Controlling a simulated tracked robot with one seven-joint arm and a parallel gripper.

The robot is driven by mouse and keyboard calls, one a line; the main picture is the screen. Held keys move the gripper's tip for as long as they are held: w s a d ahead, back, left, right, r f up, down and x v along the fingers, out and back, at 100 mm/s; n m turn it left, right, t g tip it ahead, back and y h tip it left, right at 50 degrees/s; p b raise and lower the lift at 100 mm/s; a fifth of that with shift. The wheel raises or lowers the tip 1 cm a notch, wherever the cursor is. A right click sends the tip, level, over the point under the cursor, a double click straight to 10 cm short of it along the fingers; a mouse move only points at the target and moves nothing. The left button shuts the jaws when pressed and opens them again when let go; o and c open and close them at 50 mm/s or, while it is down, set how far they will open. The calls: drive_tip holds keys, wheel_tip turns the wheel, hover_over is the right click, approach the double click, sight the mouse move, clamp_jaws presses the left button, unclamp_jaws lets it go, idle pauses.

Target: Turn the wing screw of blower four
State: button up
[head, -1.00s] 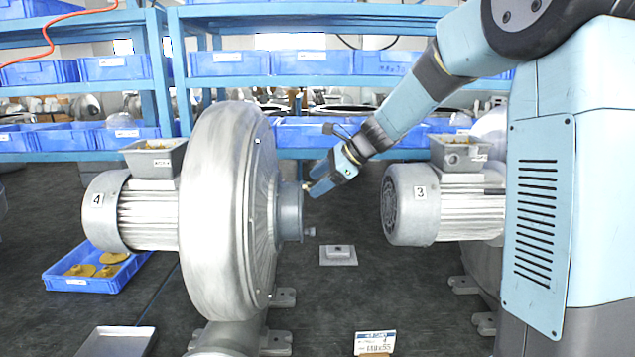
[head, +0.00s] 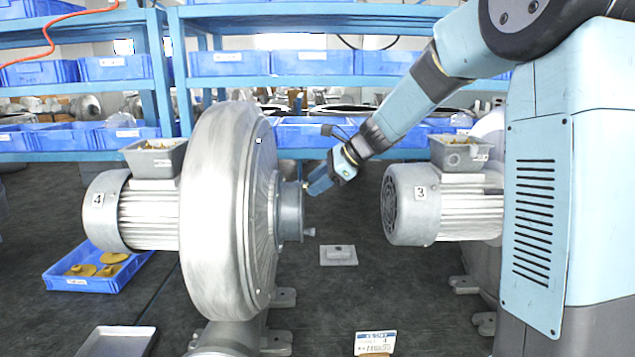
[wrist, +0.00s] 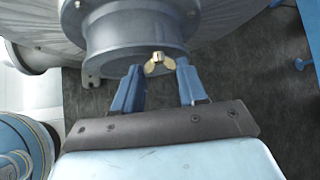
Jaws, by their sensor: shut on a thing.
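Blower four (head: 225,210) is the grey blower marked 4, left of centre in the head view. Its short round outlet (head: 291,212) points right and also shows in the wrist view (wrist: 125,38). The brass wing screw (wrist: 158,58) sits on the outlet's rim, at the upper middle of the wrist view. My gripper (wrist: 158,68) has one blue finger on each side of the screw, shut on its two wings. In the head view, my gripper (head: 316,182) is at the upper right of the outlet, and its fingers largely hide the screw.
Blower three (head: 440,205) stands to the right, behind my arm. A blue tray (head: 85,283) with yellow parts lies at left. A small grey block on a plate (head: 338,256) and a label card (head: 375,343) lie on the dark surface between the blowers.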

idle(0.3)
drive_tip(key=f+n+t+y, duration=0.1)
drive_tip(key=n+t+y, duration=0.2)
drive_tip(key=n, duration=0.3)
drive_tip(key=f+n+t+y, duration=0.1)
drive_tip(key=n+t+y, duration=0.3)
drive_tip(key=n, duration=0.2)
drive_tip(key=f+n+t+y, duration=0.2)
drive_tip(key=n+t+y, duration=0.1)
drive_tip(key=n, duration=0.3)
drive_tip(key=shift+s+y, duration=0.35)
drive_tip(key=shift+y, duration=0.35)
idle(0.5)
idle(0.5)
drive_tip(key=o, duration=1.1)
drive_tip(key=shift+c, duration=0.2)
